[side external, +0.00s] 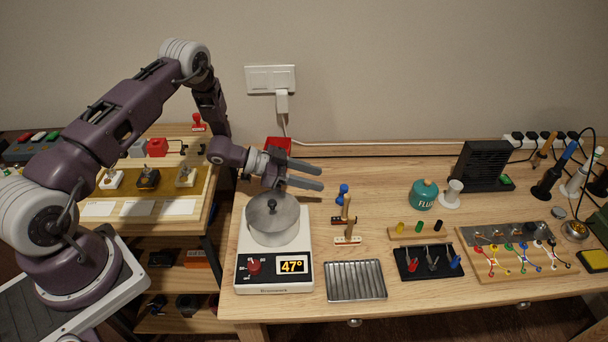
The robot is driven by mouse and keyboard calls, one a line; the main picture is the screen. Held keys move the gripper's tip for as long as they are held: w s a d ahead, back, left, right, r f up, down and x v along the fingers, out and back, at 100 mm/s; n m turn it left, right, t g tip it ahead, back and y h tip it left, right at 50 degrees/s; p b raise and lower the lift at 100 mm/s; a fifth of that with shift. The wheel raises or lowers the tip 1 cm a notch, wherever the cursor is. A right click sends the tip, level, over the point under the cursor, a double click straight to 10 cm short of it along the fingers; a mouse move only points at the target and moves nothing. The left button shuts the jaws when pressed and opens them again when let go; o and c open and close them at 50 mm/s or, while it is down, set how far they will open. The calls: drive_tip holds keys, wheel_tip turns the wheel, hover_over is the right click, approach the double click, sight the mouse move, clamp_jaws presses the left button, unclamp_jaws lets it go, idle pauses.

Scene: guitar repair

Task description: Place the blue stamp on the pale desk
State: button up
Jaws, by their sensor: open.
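A small blue object with a rounded knob, which looks like the blue stamp (342,192), stands upright on the pale wooden desk (385,218) on the right. A wooden-handled tool stands just in front of it and may hide part of its base. My gripper (322,178) is open and empty, its fingers pointing right toward the blue stamp. The fingertips are a little left of the stamp, with a visible gap. They are above the desk, behind the silver pot.
A wooden-handled tool (346,222), a ridged metal tray (355,281) and a teal flux jar (423,195) are nearby. A red stamp (197,122) stands on the left table. Bare desk lies right of the blue stamp.

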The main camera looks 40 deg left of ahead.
drive_tip(key=shift+v, duration=1.35)
drive_tip(key=w+a+r+n+t+y, duration=0.1)
drive_tip(key=a+r+n+y, duration=0.3)
drive_tip(key=r, duration=0.8)
drive_tip(key=a+r+y, duration=0.2)
drive_tip(key=r+y, duration=0.4)
drive_tip(key=r, duration=0.6)
drive_tip(key=s+d+r+n+g+y, duration=0.15)
drive_tip(key=s+r, duration=0.25)
drive_tip(key=s, duration=0.6)
drive_tip(key=s+d+r+n+g, duration=0.1)
drive_tip(key=s+d+r+n, duration=0.25)
drive_tip(key=s, duration=0.75)
drive_tip(key=s+d+f+g+h, duration=0.1)
drive_tip(key=s+d, duration=0.1)
drive_tip(key=s, duration=0.5)
drive_tip(key=s+d+f+g+h, duration=0.1)
drive_tip(key=s+d, duration=0.2)
drive_tip(key=s, duration=0.4)
drive_tip(key=shift+s, duration=0.15)
